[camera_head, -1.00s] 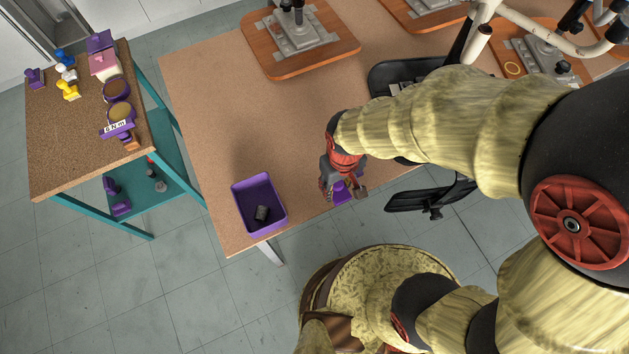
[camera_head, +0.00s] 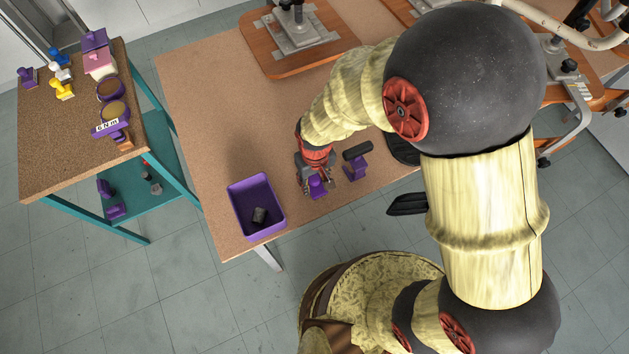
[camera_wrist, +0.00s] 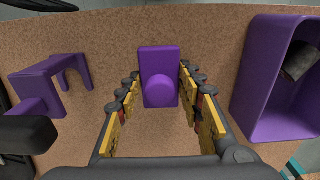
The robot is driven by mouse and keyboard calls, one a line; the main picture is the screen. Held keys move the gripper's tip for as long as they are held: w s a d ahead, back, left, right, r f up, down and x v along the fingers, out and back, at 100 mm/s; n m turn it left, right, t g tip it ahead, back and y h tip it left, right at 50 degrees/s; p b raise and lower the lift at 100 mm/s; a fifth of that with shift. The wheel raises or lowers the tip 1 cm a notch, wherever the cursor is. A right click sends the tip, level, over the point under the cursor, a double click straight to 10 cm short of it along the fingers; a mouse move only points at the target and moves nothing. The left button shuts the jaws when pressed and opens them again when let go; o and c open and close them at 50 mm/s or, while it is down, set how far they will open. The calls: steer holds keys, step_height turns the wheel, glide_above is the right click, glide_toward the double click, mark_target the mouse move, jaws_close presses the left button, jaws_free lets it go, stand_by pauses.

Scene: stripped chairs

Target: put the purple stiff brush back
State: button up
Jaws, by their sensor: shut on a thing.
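My gripper (camera_head: 318,186) is shut on a purple piece (camera_wrist: 158,82), which I take to be the stiff brush. It is a rectangular block with a round knob facing the wrist camera, held between the fingertips. Its bristles are hidden. In the head view the purple brush (camera_head: 317,187) shows below the fingers, near the table's front edge. I cannot tell whether it touches the table. A purple bracket-shaped stand (camera_head: 356,170) with a black roller-like part stands just right of my gripper. It shows at the left of the wrist view (camera_wrist: 52,84).
A purple bin (camera_head: 237,196) with a dark block inside stands left of my gripper on the brown table (camera_head: 200,110). A side table (camera_head: 50,150) at far left holds several purple, yellow, blue and white items. Clamped wooden boards (camera_head: 270,62) sit at the back.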

mark_target(315, 179)
steer(key=o, duration=1.2)
step_height(315, 179, up, 12)
steer(key=p, duration=0.3)
steer(key=shift+r+p, duration=0.15)
steer(key=shift+p, duration=0.2)
steer(key=shift+s+d, duration=0.1)
steer(key=s+d+r+m+t, duration=0.2)
steer(key=s+d+r+m, duration=0.1)
steer(key=d+r, duration=0.8)
steer(key=s+d+r+m+t, duration=0.3)
steer(key=s+d+r, duration=0.1)
steer(key=d+r, duration=0.7)
step_height(315, 179, up, 3)
steer(key=shift+s+d+f, duration=0.1)
steer(key=shift+s+d, duration=0.05)
steer(key=shift+d, duration=0.1)
